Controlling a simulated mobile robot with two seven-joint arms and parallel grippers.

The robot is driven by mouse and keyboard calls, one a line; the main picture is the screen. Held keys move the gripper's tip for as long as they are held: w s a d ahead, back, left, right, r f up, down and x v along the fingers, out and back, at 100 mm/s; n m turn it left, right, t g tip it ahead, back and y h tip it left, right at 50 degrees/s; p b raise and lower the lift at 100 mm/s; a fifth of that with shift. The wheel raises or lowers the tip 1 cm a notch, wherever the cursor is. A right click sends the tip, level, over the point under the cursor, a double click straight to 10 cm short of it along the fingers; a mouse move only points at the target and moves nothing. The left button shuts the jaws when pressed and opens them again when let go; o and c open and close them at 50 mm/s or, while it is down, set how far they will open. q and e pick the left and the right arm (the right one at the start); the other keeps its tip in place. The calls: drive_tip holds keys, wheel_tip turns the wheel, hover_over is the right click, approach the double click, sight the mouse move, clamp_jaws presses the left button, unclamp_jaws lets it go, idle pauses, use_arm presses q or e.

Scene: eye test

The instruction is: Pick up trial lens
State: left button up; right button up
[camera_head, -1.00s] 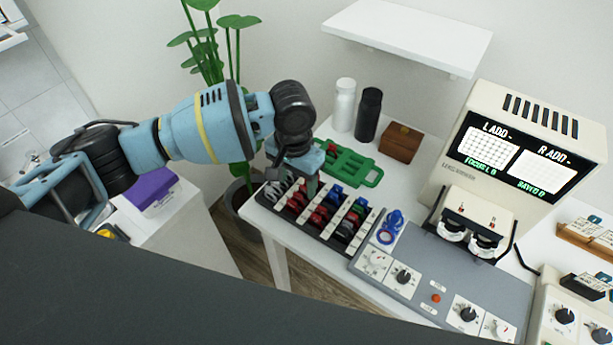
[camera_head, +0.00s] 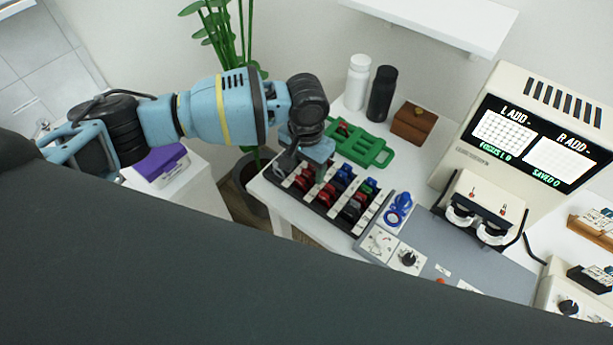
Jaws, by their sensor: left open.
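The trial lenses (camera_head: 352,209) are small round rimmed pieces, red, blue, green and pale. They stand in rows in a black rack (camera_head: 329,224) with white dividing strips, on the white table. My left gripper (camera_head: 304,172) is open and points down over the back left part of this rack, close above the lenses. It hides some of the lenses there. Whether a finger touches a lens is too small to tell. A blue ringed piece (camera_head: 398,209) stands just right of the rack. My right gripper is not in view.
A green tray (camera_head: 362,144), a wooden box (camera_head: 413,123), a white bottle (camera_head: 357,81) and a black bottle (camera_head: 381,93) stand behind the rack. A grey control panel (camera_head: 460,255) and a cream machine with a screen (camera_head: 533,148) stand to the right. A plant rises behind my left arm.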

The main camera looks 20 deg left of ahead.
sight(306, 172)
use_arm(q)
drive_tip(key=shift+f, duration=1.4)
drive_tip(key=shift+c, duration=0.3)
drive_tip(key=c, duration=1)
drive_tip(key=shift+r, duration=0.15)
wheel_tip(306, 172, up, 10)
drive_tip(key=shift+f+p, duration=0.1)
drive_tip(key=shift+p, duration=0.3)
drive_tip(key=s+a+r+n, duration=0.3)
drive_tip(key=s+a+n, duration=0.1)
drive_tip(key=s+a, duration=0.3)
drive_tip(key=shift+s+a+r, duration=0.3)
drive_tip(key=shift+s+r, duration=0.1)
drive_tip(key=shift+s, duration=0.65)
